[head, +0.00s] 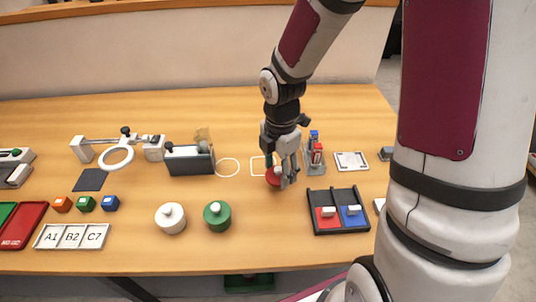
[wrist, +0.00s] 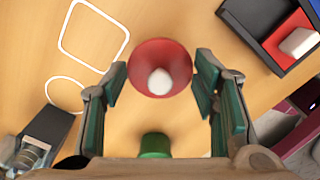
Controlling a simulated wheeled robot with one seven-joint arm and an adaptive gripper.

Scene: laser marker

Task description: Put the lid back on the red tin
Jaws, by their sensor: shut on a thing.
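A red round piece with a pale knob (wrist: 159,81) lies between the two fingers of my gripper in the wrist view, and I take it for the red tin's lid. My gripper (head: 284,180) is shut on it, low over the table. In the head view only a patch of red (head: 272,177) shows at the left of my fingers; the rest is hidden behind them. I cannot make out the tin's body apart from the lid, or whether the two touch.
A green tin (head: 217,216) and a white tin (head: 170,218) stand in front to the left. A dark tray (head: 339,226) with red and blue sections is at the right. White outlines (head: 228,168) mark the table.

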